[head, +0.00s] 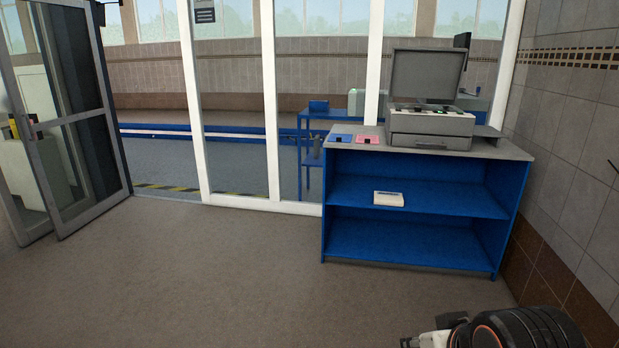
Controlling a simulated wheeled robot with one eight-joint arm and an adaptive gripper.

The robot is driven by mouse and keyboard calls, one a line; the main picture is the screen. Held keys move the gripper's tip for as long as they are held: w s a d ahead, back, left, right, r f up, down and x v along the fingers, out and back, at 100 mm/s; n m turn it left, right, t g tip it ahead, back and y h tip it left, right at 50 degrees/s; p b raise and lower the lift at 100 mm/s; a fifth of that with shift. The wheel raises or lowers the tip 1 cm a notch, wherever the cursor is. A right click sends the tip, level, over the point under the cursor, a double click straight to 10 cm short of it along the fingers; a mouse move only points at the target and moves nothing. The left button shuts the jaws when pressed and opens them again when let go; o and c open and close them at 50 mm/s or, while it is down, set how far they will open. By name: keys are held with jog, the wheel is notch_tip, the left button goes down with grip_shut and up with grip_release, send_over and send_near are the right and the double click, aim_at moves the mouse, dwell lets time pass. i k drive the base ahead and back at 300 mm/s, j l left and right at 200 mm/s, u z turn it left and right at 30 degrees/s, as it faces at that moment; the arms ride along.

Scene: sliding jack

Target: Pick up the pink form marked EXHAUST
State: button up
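A small pink form (368,140) lies flat on the grey top of the blue counter (410,268), near its left end. Any marking on the form is too small to read. A blue form (340,138) lies just left of it. My arm shows at the bottom right corner, far from the counter. A small light-coloured part sits at the arm's left end at the bottom edge, but I cannot make out fingers or any held thing.
A grey machine with a raised screen (427,80) stands right of the pink form. A white box (388,199) lies on the middle shelf. A glass partition stands behind the counter. An open glass door (70,120) is at left. The floor (200,270) before the counter is clear.

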aim_at(360, 138)
jog(key=i, duration=2)
jog(key=i+z, duration=0.1)
jog(key=i, duration=0.55)
jog(key=i+j, duration=0.15)
jog(key=i, duration=0.5)
jog(key=i+z, duration=0.15)
jog(key=i, duration=0.55)
jog(key=i+j+z, duration=0.2)
jog(key=l, duration=0.1)
